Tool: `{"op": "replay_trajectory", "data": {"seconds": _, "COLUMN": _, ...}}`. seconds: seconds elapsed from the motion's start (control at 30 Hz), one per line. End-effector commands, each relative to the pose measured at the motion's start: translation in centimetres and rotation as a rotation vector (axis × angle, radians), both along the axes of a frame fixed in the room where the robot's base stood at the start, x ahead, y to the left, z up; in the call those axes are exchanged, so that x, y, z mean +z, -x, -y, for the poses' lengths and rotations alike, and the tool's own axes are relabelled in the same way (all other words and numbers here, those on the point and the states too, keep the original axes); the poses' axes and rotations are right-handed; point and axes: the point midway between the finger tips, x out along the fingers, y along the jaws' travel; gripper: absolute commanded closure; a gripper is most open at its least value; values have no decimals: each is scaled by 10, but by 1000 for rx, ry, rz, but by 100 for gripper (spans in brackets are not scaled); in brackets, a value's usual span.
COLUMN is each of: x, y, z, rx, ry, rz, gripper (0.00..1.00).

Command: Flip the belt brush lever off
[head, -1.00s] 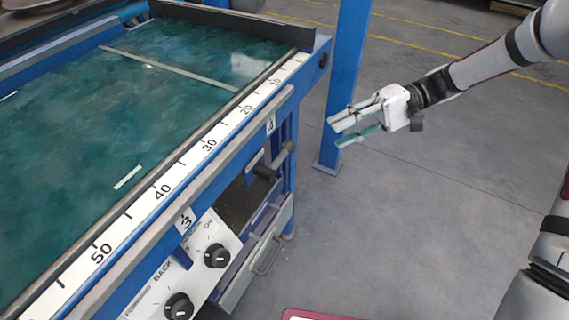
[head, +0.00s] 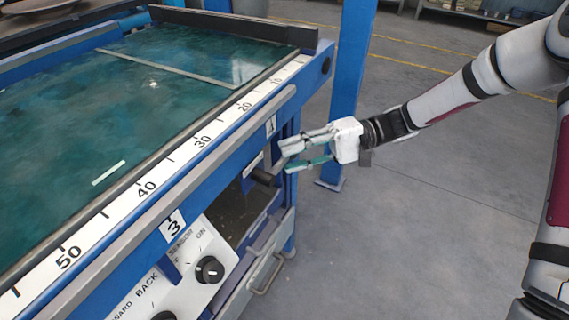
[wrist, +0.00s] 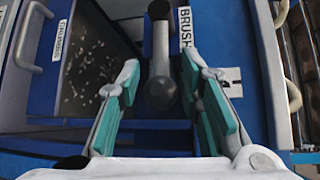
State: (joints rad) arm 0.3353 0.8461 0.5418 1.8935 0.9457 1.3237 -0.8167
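The belt brush lever (wrist: 161,45) is a grey rod with a round knob, beside a white label (wrist: 186,28) reading "BRUSH" in the wrist view. In the head view a dark part of it (head: 264,177) shows under the table's edge, partly hidden by my fingertips. My gripper (head: 287,159) is open, with teal pads, and points at the blue machine side. In the wrist view my gripper (wrist: 159,77) has one finger on each side of the lever, with visible gaps. I cannot tell whether either finger touches it.
A white control panel (head: 185,265) with black knobs sits nearer on the machine side. The ruled table edge (head: 172,168) runs above the lever. A metal drawer (head: 262,270) with a handle is below. A blue post (head: 350,75) stands behind my gripper. Floor to the right is clear.

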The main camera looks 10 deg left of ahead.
Motion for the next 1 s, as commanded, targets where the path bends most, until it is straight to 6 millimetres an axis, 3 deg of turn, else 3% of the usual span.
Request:
{"op": "replay_trajectory", "data": {"seconds": 0.2, "x": -3, "y": 9, "z": -19, "rx": 0, "ry": -1, "rz": 2, "gripper": 67}}
{"op": "replay_trajectory", "data": {"seconds": 0.53, "x": -3, "y": 10, "z": -22, "rx": -1, "ry": 0, "rz": 1, "gripper": 67}}
{"op": "replay_trajectory", "data": {"seconds": 0.57, "x": -3, "y": 10, "z": -22, "rx": -1, "ry": 0, "rz": 1, "gripper": 69}}
{"op": "replay_trajectory", "data": {"seconds": 0.7, "x": -3, "y": 10, "z": -22, "rx": -1, "ry": 0, "rz": 1, "gripper": 100}}
{"op": "replay_trajectory", "data": {"seconds": 1.0, "x": -3, "y": 10, "z": -21, "rx": -1, "ry": 0, "rz": 0, "gripper": 100}}
